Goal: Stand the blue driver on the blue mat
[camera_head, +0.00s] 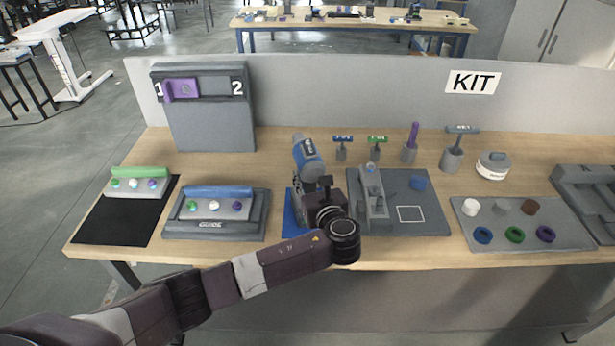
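The blue driver (309,157), a grey power tool with a blue band on its head, is at the blue mat (290,222) near the table's middle. Its head is up and looks slightly tilted. My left gripper (325,188) is right in front of its grey lower body and overlaps it in the view. The fingertips are mostly hidden, so I cannot tell whether they close on the driver. The driver's foot and most of the mat are hidden behind my wrist, so I cannot tell whether the foot touches the mat. My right gripper is not in view.
A grey guide block (215,228) with a blue bar stands left of the mat. A grey board (425,215) with a clamp-like fixture is close on the right. A grey tray (515,238) holds rings and pegs.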

